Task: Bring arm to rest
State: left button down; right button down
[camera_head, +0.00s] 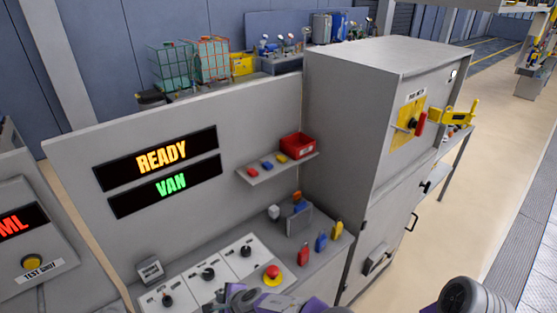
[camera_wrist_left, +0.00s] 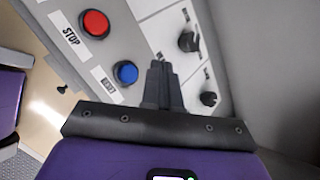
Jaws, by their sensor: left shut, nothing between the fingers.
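My left gripper shows at the bottom edge of the head view, where its dark and purple parts (camera_head: 245,297) are partly cut off below the sloped control panel (camera_head: 225,263). In the left wrist view the dark fingers (camera_wrist_left: 160,75) are together with nothing between them, over the panel face. A red button (camera_wrist_left: 95,24) by a STOP label and a blue button (camera_wrist_left: 125,73) lie to their left in that view. Two black knobs (camera_wrist_left: 188,41) lie to their right. Whether the fingertips touch the panel I cannot tell. My right gripper does not show.
A red mushroom button (camera_head: 272,272) stands on the panel. Several small coloured items, including a red one (camera_head: 303,254), stand right of it. A shelf (camera_head: 277,168) carries a red bin (camera_head: 297,145). A tall grey cabinet (camera_head: 345,120) rises at right. Open floor (camera_head: 440,235) lies beyond.

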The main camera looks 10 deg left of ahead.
pick_arm(q)
jog(key=s+d+f+g+h, duration=0.1)
jog(key=s+d, duration=0.1)
jog(key=s+d+f+h+p, duration=0.1)
jog(key=s+f, duration=0.1)
jog(key=shift+d+f+n+g, duration=0.3)
jog(key=shift+d+n+g, duration=0.1)
jog(key=s+d+f+n+h+b, duration=0.3)
jog(key=f+n+b, duration=0.1)
jog(key=f, duration=0.3)
jog(key=s+d+f+n+g+h+b, duration=0.1)
jog(key=s+d+f+n+h+b, duration=0.2)
jog(key=f+n, duration=0.4)
jog(key=s+d+f+n+g+h+b, duration=0.1)
jog(key=s+d+f+n+h+b, duration=0.3)
jog(key=f, duration=0.4)
jog(key=shift+s+d+f+n+b, duration=0.15)
jog(key=shift+s+d+n+b, duration=0.5)
jog(key=shift+n+b, duration=0.25)
jog(key=shift+w, duration=0.1)
